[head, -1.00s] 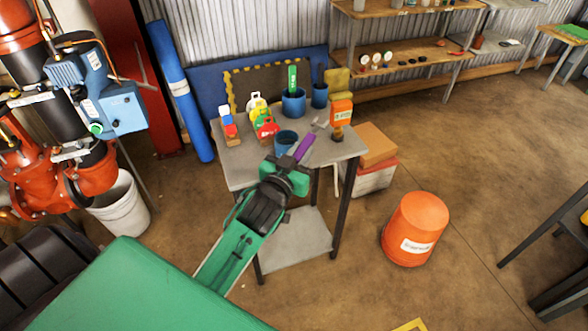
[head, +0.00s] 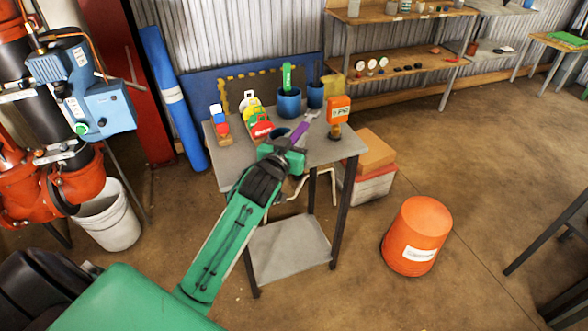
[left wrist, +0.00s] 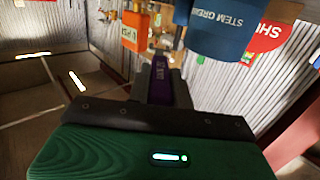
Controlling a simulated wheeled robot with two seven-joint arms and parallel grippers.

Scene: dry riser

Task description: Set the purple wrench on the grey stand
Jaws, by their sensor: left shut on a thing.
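The purple wrench (head: 298,134) has a purple handle and a grey metal head. My left gripper (head: 288,152) is shut on its handle, over the front part of the grey stand (head: 325,151), a small grey table with a lower shelf. The wrench points away from me, up and to the right; I cannot tell whether it touches the top. In the left wrist view the purple handle (left wrist: 162,82) sits between the fingers (left wrist: 163,92). The gripper partly hides a blue cup on the stand. My right gripper is not in view.
A blue cup (left wrist: 218,35) looms close in the left wrist view. An orange bucket (head: 416,236) stands on the floor at the right.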

